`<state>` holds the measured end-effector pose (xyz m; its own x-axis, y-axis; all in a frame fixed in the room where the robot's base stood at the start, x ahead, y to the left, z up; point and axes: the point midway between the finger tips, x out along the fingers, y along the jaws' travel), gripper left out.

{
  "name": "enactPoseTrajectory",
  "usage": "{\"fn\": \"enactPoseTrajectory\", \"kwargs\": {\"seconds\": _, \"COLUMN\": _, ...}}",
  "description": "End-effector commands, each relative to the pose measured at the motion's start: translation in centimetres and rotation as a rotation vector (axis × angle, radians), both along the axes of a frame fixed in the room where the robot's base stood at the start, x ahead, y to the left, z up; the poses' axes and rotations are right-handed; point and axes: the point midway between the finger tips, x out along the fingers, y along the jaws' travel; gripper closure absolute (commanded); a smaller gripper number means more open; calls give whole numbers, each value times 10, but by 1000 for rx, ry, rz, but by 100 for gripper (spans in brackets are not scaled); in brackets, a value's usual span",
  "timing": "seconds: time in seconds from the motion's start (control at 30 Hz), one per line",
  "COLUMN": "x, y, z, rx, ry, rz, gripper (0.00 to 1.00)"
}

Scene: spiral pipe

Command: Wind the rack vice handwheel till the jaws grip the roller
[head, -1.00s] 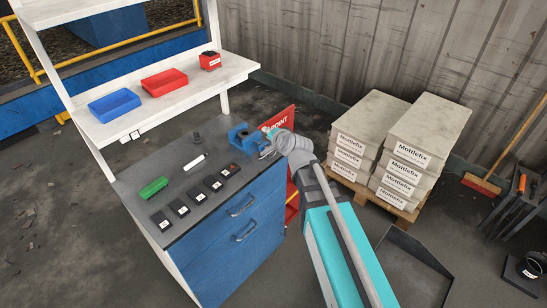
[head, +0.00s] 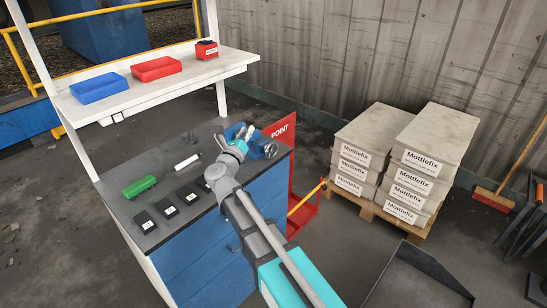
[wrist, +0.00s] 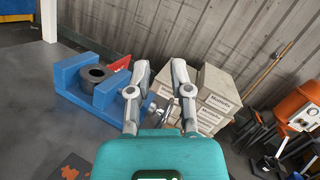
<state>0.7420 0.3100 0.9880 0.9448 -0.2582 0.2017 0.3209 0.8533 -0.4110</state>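The blue vice (wrist: 75,85) is fixed at the bench's far right corner, left of my gripper in the wrist view. A dark hollow roller (wrist: 97,74) stands upright between its jaws; I cannot tell whether they touch it. The vice's metal screw end (wrist: 160,106) shows low between my fingers, with the handwheel partly hidden and unclear. My gripper (wrist: 160,68) is open, its two grey fingers apart with nothing clearly held. In the head view my gripper (head: 249,134) is over the vice and hides much of it; a blue part (head: 264,150) shows to its right.
The grey bench top (head: 160,165) carries a green brush-like block (head: 139,187), a white cylinder (head: 187,162) and several dark labelled pads. A red panel (head: 283,135) stands at the bench's right end. Stacked Mottlefix boxes (head: 433,160) stand on a pallet beyond.

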Motion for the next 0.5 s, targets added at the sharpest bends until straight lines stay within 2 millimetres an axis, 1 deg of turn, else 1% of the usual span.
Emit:
{"fn": "enactPoseTrajectory", "kwargs": {"seconds": 0.03, "x": -4, "y": 4, "z": -19, "rx": 69, "ry": -2, "rz": -36, "gripper": 73}}
{"fn": "enactPoseTrajectory", "kwargs": {"seconds": 0.2, "x": -25, "y": 8, "z": -56, "rx": 288, "ry": -9, "rz": -181, "gripper": 73}}
{"fn": "enactPoseTrajectory", "kwargs": {"seconds": 0.33, "x": -40, "y": 10, "z": -77, "rx": 398, "ry": -13, "rz": -268, "gripper": 73}}
{"fn": "enactPoseTrajectory", "kwargs": {"seconds": 0.5, "x": -51, "y": 10, "z": -90, "rx": 465, "ry": -14, "rz": -331, "gripper": 73}}
